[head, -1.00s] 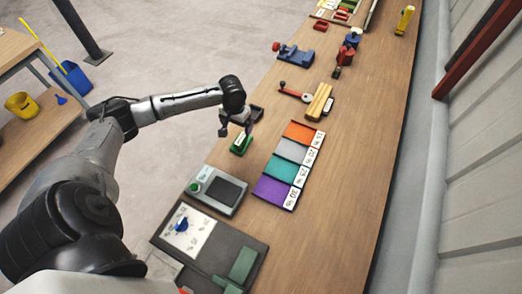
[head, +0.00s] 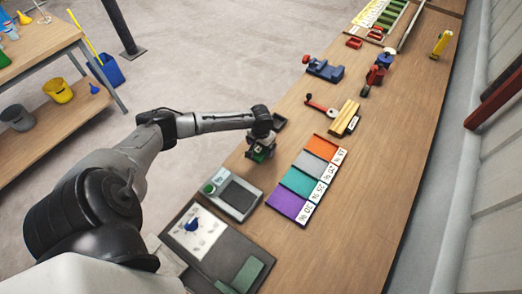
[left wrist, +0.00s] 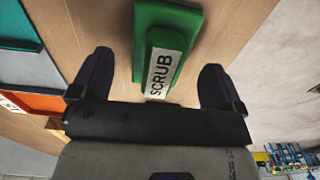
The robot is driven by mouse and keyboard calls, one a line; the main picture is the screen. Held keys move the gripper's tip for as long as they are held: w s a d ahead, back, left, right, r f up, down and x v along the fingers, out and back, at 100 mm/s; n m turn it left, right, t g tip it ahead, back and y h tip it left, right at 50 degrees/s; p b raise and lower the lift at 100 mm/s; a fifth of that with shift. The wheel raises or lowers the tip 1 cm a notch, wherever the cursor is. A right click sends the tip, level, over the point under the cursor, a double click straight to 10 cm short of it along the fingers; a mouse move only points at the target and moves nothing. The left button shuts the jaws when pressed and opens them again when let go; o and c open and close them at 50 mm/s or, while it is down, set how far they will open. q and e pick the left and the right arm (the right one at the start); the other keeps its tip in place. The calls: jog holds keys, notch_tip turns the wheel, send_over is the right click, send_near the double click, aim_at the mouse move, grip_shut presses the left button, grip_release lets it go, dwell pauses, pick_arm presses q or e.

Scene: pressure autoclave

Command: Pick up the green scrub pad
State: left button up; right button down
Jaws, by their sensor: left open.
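The green scrub pad (left wrist: 165,40) lies on the wooden bench and carries a white label reading "SCRUB". In the left wrist view it sits between and ahead of my two open fingers, apart from both. In the head view the pad (head: 258,156) shows only in part beneath my left gripper (head: 262,148), near the bench's left edge. My left gripper also shows in the left wrist view (left wrist: 158,88), open and empty. My right gripper is not in view.
A grey device with a dark plate (head: 232,195) stands nearer. Coloured trays (head: 303,180) lie to the right of the pad. Wooden strips (head: 343,117) and a blue vise (head: 323,69) are farther along. Bare bench (head: 385,150) lies right of the trays.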

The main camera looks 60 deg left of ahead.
pick_arm(q)
jog(key=shift+f, duration=1.35)
jog(key=shift+c, duration=0.4)
jog(key=c, duration=0.9)
